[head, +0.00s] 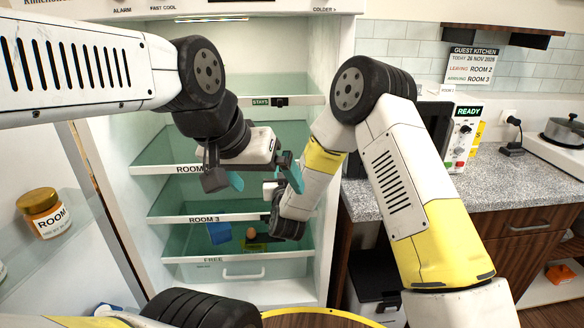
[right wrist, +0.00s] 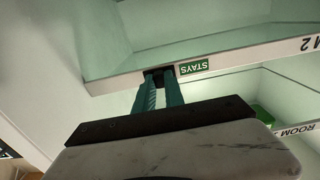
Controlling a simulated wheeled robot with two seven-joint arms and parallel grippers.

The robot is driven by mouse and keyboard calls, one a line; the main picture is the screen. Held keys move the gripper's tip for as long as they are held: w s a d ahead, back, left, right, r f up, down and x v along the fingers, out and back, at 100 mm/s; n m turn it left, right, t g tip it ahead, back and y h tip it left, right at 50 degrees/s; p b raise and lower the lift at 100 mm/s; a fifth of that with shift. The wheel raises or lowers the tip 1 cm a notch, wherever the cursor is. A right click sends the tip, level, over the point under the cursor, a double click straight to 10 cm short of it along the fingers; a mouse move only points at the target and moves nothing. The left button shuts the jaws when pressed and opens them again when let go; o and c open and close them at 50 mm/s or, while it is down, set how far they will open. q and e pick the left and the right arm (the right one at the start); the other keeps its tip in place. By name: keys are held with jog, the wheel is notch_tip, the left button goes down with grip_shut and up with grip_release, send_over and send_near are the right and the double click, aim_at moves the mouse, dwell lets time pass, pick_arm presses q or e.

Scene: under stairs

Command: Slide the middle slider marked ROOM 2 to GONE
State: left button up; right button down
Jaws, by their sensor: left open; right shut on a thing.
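The ROOM 2 rail (head: 188,169) is the front edge of a middle shelf in an open fridge. The right wrist view shows this rail (right wrist: 262,54) upside down, with a green STAYS sign (right wrist: 194,67) uncovered. Beside the sign is a black slider knob (right wrist: 157,74). My right gripper (right wrist: 160,92) has its teal fingers shut on this knob. In the head view the right gripper is mostly hidden by its own wrist. My left gripper (head: 264,178) is open and empty in front of the shelves. It covers part of the ROOM 2 rail.
The upper rail has a black knob (head: 281,101) beside its STAYS sign. Below are the ROOM 3 rail (head: 204,218) and FREE rail (head: 213,260). An orange-brown jar (head: 43,213) stands in the door at left. A kitchen sign (head: 473,65) hangs over the counter (head: 390,203) at right.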

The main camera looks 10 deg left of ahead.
dwell(0.3)
jog(key=a, duration=0.2)
jog(key=s+a, duration=0.1)
jog(key=a, duration=0.2)
jog(key=shift+s+a, duration=0.35)
jog(key=c, duration=1.4)
grip_release()
jog(key=shift+a, duration=0.1)
